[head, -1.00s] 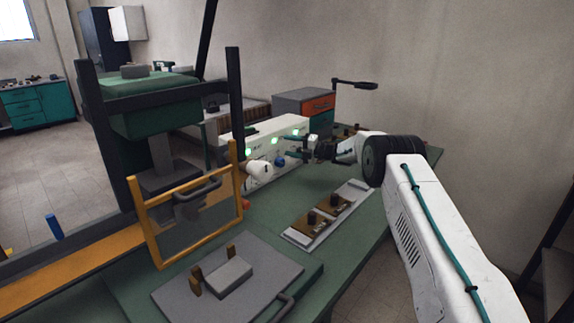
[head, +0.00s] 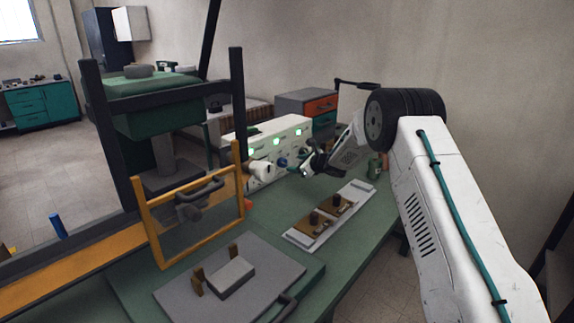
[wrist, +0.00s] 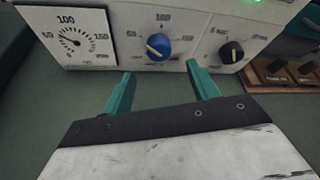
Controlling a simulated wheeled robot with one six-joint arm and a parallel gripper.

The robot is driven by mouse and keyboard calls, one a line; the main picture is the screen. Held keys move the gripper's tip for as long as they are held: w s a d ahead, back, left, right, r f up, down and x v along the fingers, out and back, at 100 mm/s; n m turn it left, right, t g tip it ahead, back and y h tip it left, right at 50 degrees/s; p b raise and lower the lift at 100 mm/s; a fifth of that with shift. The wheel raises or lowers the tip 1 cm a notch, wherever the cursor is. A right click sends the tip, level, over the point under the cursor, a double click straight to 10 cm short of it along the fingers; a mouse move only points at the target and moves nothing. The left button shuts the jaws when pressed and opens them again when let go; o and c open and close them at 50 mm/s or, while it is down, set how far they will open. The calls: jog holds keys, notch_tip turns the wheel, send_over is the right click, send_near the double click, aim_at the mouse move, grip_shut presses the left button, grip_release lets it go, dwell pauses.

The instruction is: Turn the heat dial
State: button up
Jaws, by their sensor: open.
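A white control box (head: 262,147) stands at the back of the green bench. Its front carries a blue dial (wrist: 158,45) with a printed number scale, which looks like the heat dial. The blue dial also shows small in the head view (head: 282,162). In the wrist view the dial lies between and just beyond the fingertips. I see no contact with it.
A gauge (wrist: 72,40) is left of the blue dial and a black knob (wrist: 231,51) is right of it. A metal plate with brown blocks (head: 330,214) lies on the bench in front. A yellow-framed guard (head: 192,222) stands at left.

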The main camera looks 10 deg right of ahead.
aim_at(285, 163)
jog(key=x, duration=0.7)
jog(key=shift+w+a, duration=0.1)
jog(key=shift+c, duration=0.3)
jog(key=c, duration=0.9)
